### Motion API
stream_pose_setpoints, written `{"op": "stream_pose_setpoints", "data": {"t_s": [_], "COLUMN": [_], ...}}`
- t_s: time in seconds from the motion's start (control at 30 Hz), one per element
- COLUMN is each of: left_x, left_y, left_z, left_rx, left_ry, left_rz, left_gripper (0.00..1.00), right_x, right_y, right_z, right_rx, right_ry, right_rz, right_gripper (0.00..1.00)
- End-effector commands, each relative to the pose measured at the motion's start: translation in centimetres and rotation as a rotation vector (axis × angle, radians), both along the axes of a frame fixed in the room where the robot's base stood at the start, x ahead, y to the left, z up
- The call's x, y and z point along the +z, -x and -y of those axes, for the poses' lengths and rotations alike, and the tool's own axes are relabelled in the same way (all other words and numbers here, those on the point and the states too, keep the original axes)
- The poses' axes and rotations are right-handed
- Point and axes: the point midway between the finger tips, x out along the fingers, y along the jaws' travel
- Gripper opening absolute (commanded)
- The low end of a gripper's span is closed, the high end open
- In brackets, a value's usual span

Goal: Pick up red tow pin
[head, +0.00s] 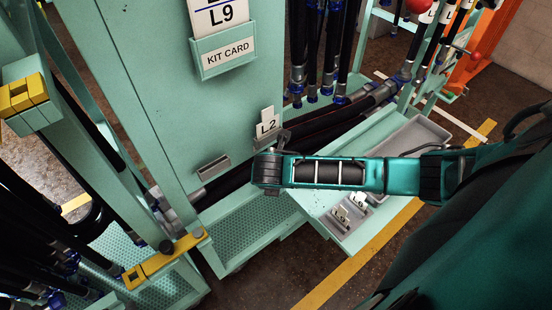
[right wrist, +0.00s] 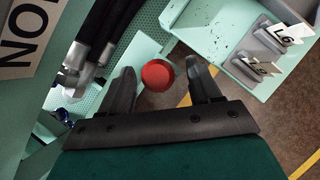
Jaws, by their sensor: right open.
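The red tow pin shows as a round red head (right wrist: 158,75) in the right wrist view. It lies between the two dark fingers of my right gripper (right wrist: 160,67), closer to the left finger. The fingers are spread apart, with a visible gap on each side of the red head. I cannot tell how far below the fingertips the head is. In the head view my right arm reaches in from the right, its wrist above the ledge beside the cabinet panel, and I cannot make out this pin there. My left gripper is not in view.
A green cabinet panel with a kit card holder (head: 223,50) stands left of my wrist. An L2 tag (head: 267,125) and dark hoses are close behind it. A grey tray (head: 412,138) and small tagged holders (head: 349,212) sit on the ledge. Red knobs (head: 418,5) show farther back.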

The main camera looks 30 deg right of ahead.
Motion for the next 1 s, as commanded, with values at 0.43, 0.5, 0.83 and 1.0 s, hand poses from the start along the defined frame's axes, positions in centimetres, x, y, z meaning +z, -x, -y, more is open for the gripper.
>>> {"op": "stream_pose_setpoints", "data": {"t_s": [0.43,0.5,0.83,1.0], "left_x": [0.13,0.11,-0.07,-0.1], "left_y": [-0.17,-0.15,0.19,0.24], "left_z": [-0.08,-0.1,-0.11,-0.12], "left_rx": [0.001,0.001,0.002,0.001], "left_ry": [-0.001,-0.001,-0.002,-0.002], "left_rz": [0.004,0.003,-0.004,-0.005], "left_gripper": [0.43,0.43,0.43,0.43], "right_x": [0.08,0.08,0.07,0.1], "right_y": [0.0,0.0,0.02,-0.01], "right_z": [-0.04,-0.03,-0.03,-0.02], "right_rx": [-0.001,-0.001,-0.001,-0.001], "right_ry": [0.0,0.0,0.0,0.0], "right_rz": [0.0,0.0,0.0,0.0], "right_gripper": [0.34,0.27,0.0,0.0]}}
